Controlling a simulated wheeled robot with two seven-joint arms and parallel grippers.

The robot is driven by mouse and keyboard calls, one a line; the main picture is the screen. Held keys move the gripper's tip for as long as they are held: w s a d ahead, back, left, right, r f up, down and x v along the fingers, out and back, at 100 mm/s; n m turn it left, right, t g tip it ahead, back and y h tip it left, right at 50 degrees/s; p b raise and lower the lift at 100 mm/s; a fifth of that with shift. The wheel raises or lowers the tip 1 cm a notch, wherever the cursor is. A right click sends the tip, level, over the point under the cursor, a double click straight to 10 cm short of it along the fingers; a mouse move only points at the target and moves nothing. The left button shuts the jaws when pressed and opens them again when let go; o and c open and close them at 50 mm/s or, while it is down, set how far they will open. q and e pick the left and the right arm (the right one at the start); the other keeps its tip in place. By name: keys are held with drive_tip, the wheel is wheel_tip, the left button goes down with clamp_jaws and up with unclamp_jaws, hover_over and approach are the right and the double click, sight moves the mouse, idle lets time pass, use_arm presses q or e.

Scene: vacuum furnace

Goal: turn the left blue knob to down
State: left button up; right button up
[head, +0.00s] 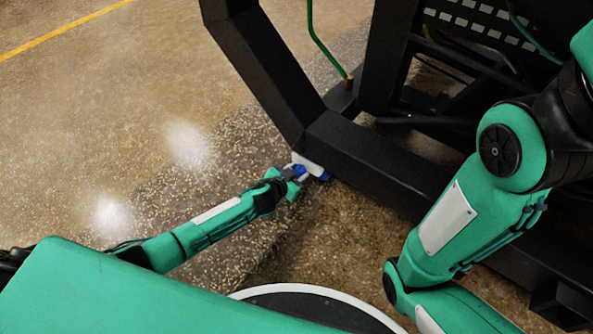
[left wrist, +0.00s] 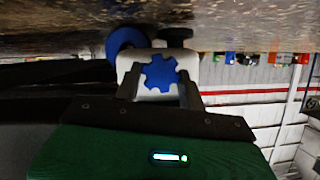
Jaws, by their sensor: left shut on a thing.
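The left blue knob (left wrist: 160,73) has a notched, gear-like rim and sits on the face of a white block (left wrist: 136,58) in the left wrist view. In the head view the knob (head: 299,170) is small, at the lower corner of the black frame. My left gripper (head: 291,175) reaches it from the left. In the left wrist view my left gripper (left wrist: 158,82) has one finger on each side of the knob and is shut on it. Fine contact is too small to see. My right gripper is out of view.
A blue round part (left wrist: 125,40) is partly hidden behind the white block. The black frame (head: 375,165) rises beside and above the knob. A green cable (head: 318,40) hangs near the frame. The speckled floor (head: 130,120) to the left is clear.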

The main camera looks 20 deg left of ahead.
use_arm(q)
drive_tip(key=shift+s+d+f+m+t+y, duration=0.15)
drive_tip(key=shift+m+y, duration=0.15)
drive_tip(key=shift+m, duration=0.2)
drive_tip(key=shift+w+d+m+t+y, duration=0.15)
drive_tip(key=shift+m+y, duration=0.15)
drive_tip(key=shift+m, duration=0.2)
drive_tip(key=shift+s+a+m+y+b, duration=0.1)
drive_tip(key=shift+m+y+b, duration=0.2)
drive_tip(key=shift+m+b, duration=0.15)
drive_tip(key=shift+m+t, duration=0.25)
drive_tip(key=shift+t, duration=0.05)
drive_tip(key=o, duration=1)
drive_tip(key=shift+c, duration=0.2)
